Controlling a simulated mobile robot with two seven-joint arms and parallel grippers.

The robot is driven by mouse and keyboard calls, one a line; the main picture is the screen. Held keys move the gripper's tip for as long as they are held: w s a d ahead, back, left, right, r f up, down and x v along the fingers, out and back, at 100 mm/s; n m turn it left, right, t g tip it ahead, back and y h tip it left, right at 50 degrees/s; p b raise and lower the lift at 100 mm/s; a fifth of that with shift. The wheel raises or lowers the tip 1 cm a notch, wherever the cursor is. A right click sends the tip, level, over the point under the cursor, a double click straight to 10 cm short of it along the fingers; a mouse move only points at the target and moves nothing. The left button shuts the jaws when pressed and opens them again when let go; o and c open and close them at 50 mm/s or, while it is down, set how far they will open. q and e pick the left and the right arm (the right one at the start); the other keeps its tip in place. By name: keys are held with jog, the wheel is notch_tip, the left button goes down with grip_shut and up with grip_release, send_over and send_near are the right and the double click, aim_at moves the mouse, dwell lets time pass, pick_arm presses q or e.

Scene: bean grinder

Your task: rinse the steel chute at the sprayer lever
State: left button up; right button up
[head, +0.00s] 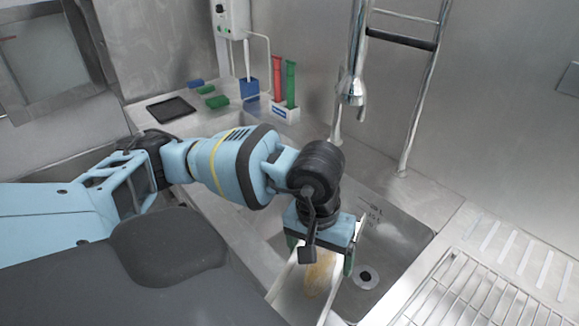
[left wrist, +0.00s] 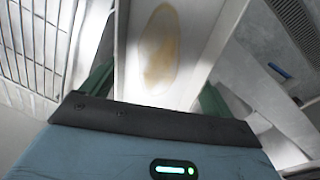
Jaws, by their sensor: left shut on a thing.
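The steel chute (head: 284,277) is a pale, open channel with a yellow-brown stain on its inner floor. My left gripper (head: 320,256) points down over the sink and is shut on the chute, its green fingers at the two side walls. In the left wrist view the chute (left wrist: 198,62) runs away between the fingers, with the oval stain in its middle. The sprayer (head: 352,90) hangs at the back of the sink, above and beyond the gripper. I cannot make out its lever clearly. My right gripper is not in view.
The sink basin (head: 405,240) with a round drain (head: 366,277) lies under the gripper. A wire rack (head: 480,290) is at the right. A dark tray (head: 171,109), colored brushes and a white holder (head: 285,114) with red and green items stand at the back left.

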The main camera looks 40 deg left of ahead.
pick_arm(q)
jog(key=a+r+n+t+y+p, duration=0.1)
jog(key=a+r+n+t+p, duration=0.3)
jog(key=r+n, duration=0.6)
jog(key=a+n+t, duration=0.1)
jog(key=n, duration=0.2)
jog(key=shift+a+r+y, duration=0.15)
jog(key=shift+a+y, duration=0.15)
jog(key=shift+a, duration=0.05)
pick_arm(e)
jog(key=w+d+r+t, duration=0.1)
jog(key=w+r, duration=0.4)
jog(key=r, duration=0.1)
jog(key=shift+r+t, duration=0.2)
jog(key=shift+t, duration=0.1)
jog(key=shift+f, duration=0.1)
